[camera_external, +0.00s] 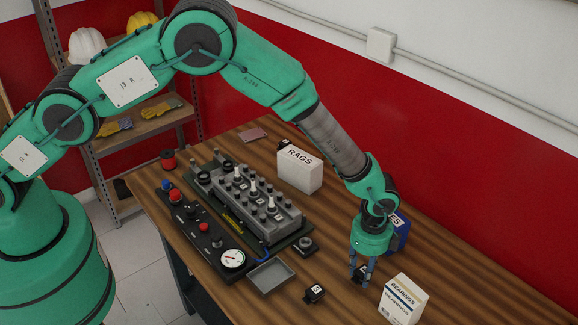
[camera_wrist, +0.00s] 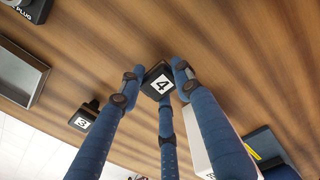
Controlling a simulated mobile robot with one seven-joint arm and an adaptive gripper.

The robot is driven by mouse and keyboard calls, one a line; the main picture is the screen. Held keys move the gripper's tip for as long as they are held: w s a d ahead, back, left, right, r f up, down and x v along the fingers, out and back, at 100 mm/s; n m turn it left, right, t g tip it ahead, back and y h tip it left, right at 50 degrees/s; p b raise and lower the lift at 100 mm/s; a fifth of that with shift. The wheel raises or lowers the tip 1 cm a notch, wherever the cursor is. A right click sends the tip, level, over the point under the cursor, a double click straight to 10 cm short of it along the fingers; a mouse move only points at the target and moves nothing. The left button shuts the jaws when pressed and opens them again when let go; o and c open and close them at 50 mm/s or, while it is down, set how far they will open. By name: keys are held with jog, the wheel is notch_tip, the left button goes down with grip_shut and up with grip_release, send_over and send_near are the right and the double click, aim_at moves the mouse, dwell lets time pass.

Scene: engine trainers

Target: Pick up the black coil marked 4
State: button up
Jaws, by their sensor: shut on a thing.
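The black coil marked 4 (camera_wrist: 158,82) is between the blue fingers of my gripper (camera_wrist: 152,88) in the wrist view, with its white label showing. My gripper is shut on it. In the external view my gripper (camera_external: 361,272) points down close to the wooden table, and the coil between its fingers is mostly hidden. I cannot tell whether the coil touches the table. Another black coil, marked 3 (camera_external: 314,294), stands on the table to the left of my gripper; it also shows in the wrist view (camera_wrist: 84,117).
A white bearings box (camera_external: 403,301) stands close right of my gripper. A blue box (camera_external: 398,232) is behind it, partly hidden by my arm. A grey tray (camera_external: 270,275), an engine block (camera_external: 270,219), a control panel (camera_external: 200,228) and a rags box (camera_external: 300,168) lie further left.

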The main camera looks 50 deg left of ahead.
aim_at(364, 271)
jog(key=shift+r, duration=0.85)
notch_tip(364, 271, up, 2)
jog(key=s+a+r+b, duration=0.1)
jog(key=s+a, duration=0.8)
jog(key=s, duration=0.4)
